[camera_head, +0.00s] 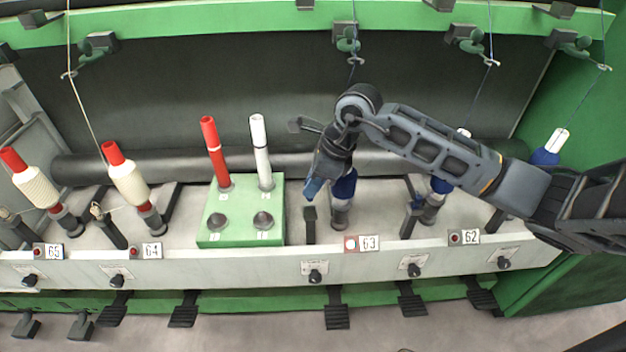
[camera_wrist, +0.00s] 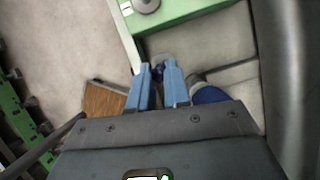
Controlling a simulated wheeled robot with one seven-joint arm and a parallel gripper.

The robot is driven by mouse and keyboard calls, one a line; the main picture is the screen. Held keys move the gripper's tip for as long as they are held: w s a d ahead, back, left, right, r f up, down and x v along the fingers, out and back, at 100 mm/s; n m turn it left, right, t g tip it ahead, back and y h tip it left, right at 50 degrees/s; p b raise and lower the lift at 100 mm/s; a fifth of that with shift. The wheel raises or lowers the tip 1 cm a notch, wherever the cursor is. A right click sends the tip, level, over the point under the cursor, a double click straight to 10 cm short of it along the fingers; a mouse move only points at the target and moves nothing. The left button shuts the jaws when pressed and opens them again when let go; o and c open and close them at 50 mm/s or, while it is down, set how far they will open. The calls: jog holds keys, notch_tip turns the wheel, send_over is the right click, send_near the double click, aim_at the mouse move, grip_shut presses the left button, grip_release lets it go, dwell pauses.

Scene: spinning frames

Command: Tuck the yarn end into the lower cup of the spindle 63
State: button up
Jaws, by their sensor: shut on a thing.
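Spindle 63 carries a blue bobbin (camera_head: 344,187), partly hidden behind my arm; the bobbin also shows in the wrist view (camera_wrist: 209,95), right of the fingers. The lower cup (camera_head: 340,216) is the grey part below the bobbin. My gripper (camera_head: 310,190) points down just left of the bobbin. In the wrist view its blue fingertips (camera_wrist: 158,68) are close together, with a small dark blue bit between them that looks like the yarn end (camera_wrist: 158,73). The number plate 63 (camera_head: 369,243) is on the rail below. Whether the yarn touches the cup cannot be seen.
A green block (camera_head: 240,236) with a red tube (camera_head: 214,150) and a white tube (camera_head: 260,150) stands left of my gripper. A dark post (camera_head: 309,222) is directly below it. Spindle 62 (camera_head: 432,208) is to the right, spindle 64 (camera_head: 150,218) to the left.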

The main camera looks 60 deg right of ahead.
aim_at(313, 200)
jog(key=shift+f+b, duration=1.75)
jog(key=shift+f, duration=0.75)
jog(key=o, duration=0.8)
jog(key=shift+r, duration=0.1)
jog(key=shift+v, duration=3.85)
